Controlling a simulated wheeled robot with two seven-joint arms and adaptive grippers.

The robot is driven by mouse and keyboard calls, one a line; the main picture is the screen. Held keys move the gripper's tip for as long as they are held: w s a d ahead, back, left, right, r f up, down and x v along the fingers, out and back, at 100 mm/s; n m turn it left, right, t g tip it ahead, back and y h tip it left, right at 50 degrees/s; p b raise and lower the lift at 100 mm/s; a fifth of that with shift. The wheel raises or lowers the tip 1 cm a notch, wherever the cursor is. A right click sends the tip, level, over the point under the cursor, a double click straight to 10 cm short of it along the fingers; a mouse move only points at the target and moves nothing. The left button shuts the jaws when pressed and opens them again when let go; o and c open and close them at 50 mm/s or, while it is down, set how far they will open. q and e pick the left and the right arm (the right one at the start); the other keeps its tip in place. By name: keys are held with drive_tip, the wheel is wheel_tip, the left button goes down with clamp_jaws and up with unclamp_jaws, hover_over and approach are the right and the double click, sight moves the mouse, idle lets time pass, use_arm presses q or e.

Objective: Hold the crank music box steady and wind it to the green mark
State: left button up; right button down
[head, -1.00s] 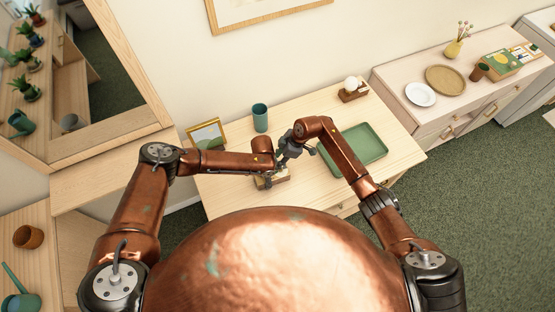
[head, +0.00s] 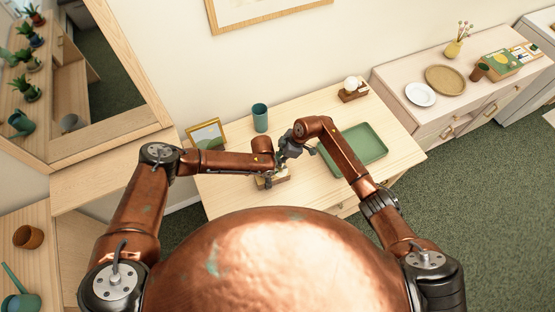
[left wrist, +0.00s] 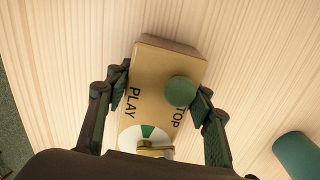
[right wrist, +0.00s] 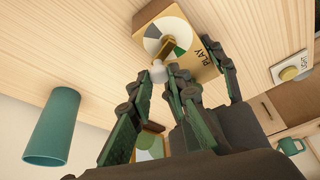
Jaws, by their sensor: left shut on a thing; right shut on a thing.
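The music box (head: 286,178) is a small tan box on the wooden table, mostly hidden by my arms in the head view. The left wrist view shows its top (left wrist: 150,85) with PLAY and STOP lettering and a round green knob (left wrist: 180,91). My left gripper (left wrist: 160,86) is shut on its two sides. The right wrist view shows the dial (right wrist: 152,40) on one face, with white, grey and green sectors, and a brass crank (right wrist: 168,47) with a pale handle knob (right wrist: 157,71). My right gripper (right wrist: 158,80) is shut on that knob. Exact pointer position is unclear.
A green tray (head: 365,146) lies right of the box on the table. A teal cup (head: 260,117), a gold picture frame (head: 206,134) and a wooden block with a white ball (head: 352,90) stand behind.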

drive_tip(key=shift+s+a+n, duration=0.1)
drive_tip(key=shift+a+n, duration=0.05)
drive_tip(key=shift+n, duration=0.35)
drive_tip(key=n, duration=0.1)
drive_tip(key=n+g, duration=0.1)
drive_tip(key=n, duration=0.1)
drive_tip(key=n+g, duration=0.1)
drive_tip(key=shift+s+a+n, duration=0.3)
drive_tip(key=shift+s+n, duration=0.05)
drive_tip(key=shift+n, duration=0.05)
drive_tip(key=n+g, duration=0.1)
drive_tip(key=n, duration=0.1)
drive_tip(key=s+n+g+h, duration=0.1)
drive_tip(key=n, duration=0.2)
drive_tip(key=shift+a+n+h, duration=0.2)
drive_tip(key=shift+n+h, duration=0.1)
idle(0.3)
drive_tip(key=c, duration=1.8)
unclamp_jaws()
